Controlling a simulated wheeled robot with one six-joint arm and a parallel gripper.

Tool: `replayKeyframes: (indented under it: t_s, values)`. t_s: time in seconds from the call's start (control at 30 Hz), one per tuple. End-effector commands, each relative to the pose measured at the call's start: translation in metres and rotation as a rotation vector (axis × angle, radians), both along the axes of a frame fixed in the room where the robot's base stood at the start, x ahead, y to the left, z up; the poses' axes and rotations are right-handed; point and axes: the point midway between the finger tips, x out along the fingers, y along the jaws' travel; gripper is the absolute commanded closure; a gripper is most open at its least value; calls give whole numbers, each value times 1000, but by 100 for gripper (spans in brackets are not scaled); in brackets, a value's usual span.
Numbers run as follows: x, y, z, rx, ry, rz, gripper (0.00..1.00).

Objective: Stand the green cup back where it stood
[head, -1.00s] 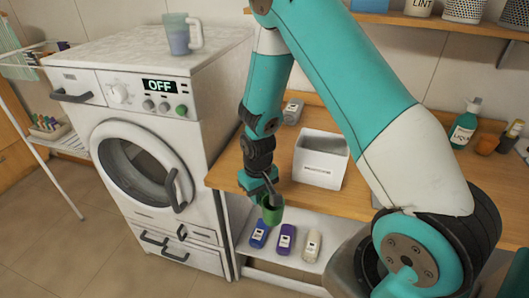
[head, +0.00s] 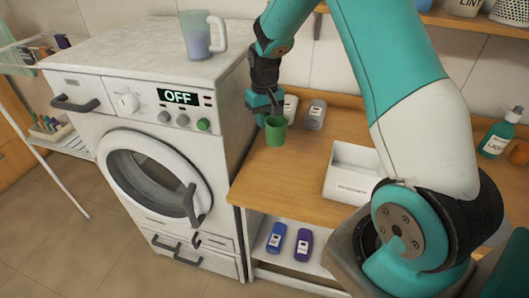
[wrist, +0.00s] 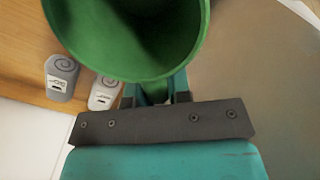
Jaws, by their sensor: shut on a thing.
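The green cup (head: 275,131) is upright at the left part of the wooden counter (head: 290,166), close to the washing machine's side. My gripper (head: 262,108) is shut on the cup's rear side. In the wrist view the cup (wrist: 140,60) fills the upper middle, its open mouth toward the camera, with the gripper's fingers (wrist: 155,97) at its near wall. Whether the cup's base touches the counter or hangs just above it, I cannot tell.
A white and a grey bottle (head: 315,115) stand right behind the cup. A white box (head: 355,175) is to the right. The washing machine (head: 150,110) borders the left, with a measuring jug (head: 198,38) on top.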

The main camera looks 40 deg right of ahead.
Motion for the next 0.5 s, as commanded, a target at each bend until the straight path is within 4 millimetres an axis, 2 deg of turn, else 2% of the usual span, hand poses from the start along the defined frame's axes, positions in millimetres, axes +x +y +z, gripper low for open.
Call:
replayKeyframes:
  t_s: [0.2,0.3,0.5]
  values:
    - [-1,1,-58,1,6,1,100]
    - [-1,1,-77,0,2,1,100]
    - [0,3,-97,0,1,3,100]
